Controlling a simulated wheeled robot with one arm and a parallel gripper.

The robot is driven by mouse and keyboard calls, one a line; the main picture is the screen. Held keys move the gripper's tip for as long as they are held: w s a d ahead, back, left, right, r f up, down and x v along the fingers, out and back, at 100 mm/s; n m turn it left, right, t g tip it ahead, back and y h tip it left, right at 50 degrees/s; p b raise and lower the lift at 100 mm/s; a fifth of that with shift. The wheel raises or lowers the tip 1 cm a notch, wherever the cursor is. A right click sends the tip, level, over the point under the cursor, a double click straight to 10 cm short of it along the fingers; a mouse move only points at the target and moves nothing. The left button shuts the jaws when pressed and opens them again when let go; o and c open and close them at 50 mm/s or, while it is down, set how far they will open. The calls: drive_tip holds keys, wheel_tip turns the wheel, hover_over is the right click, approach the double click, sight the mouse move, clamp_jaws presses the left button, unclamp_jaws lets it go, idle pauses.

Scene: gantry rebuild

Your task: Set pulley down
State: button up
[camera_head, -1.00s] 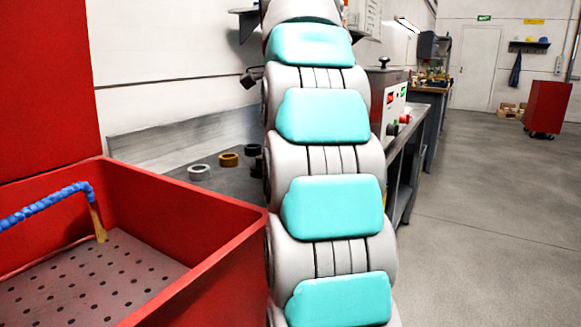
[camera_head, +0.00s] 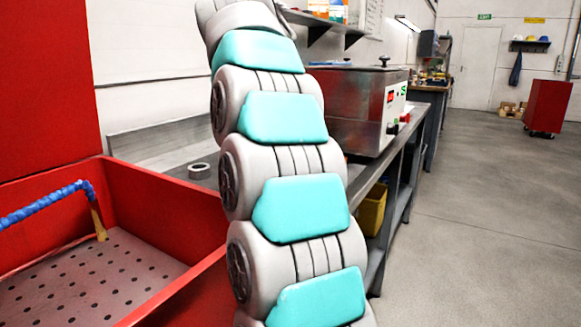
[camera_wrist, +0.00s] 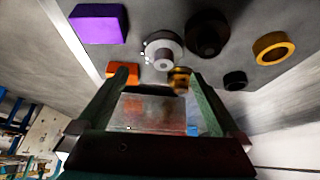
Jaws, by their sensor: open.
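My gripper (camera_wrist: 161,80) shows in the wrist view with its two dark green fingers spread apart, and it is open. A light grey, round stepped piece that looks like the pulley (camera_wrist: 163,50) stands on the grey bench top (camera_wrist: 140,15), just beyond the fingertips. A small brass piece (camera_wrist: 180,78) shows near the right fingertip. I cannot tell whether either touches a finger. In the head view my arm hides the gripper and most of the bench top. A grey ring (camera_head: 199,170) lies on the bench left of my arm.
Around the bench are a purple block (camera_wrist: 98,23), an orange block (camera_wrist: 122,71), a dark ring (camera_wrist: 207,33), a yellow ring (camera_wrist: 272,48) and a small black ring (camera_wrist: 235,80). A red basin (camera_head: 165,205) stands at left, a metal machine (camera_head: 350,105) behind my arm. Floor (camera_head: 470,210) at right is clear.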

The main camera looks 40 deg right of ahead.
drive_tip(key=shift+w+p+x, duration=0.2)
drive_tip(key=shift+p+x, duration=0.15)
drive_tip(key=shift+x, duration=2.55)
drive_tip(key=shift+a, duration=0.15)
clamp_jaws()
drive_tip(key=shift+r, duration=0.1)
drive_tip(key=shift+r, duration=1.6)
drive_tip(key=s+a+b, duration=0.1)
drive_tip(key=s+a, duration=0.1)
drive_tip(key=s, duration=0.2)
drive_tip(key=s+a+r+b, duration=0.1)
drive_tip(key=s+a, duration=0.2)
drive_tip(key=s, duration=0.2)
drive_tip(key=s+a+b, duration=0.1)
drive_tip(key=s+a, duration=0.2)
drive_tip(key=s, duration=0.1)
drive_tip(key=shift+s+a+r, duration=0.25)
drive_tip(key=shift+s+r, duration=0.05)
drive_tip(key=shift+r, duration=0.05)
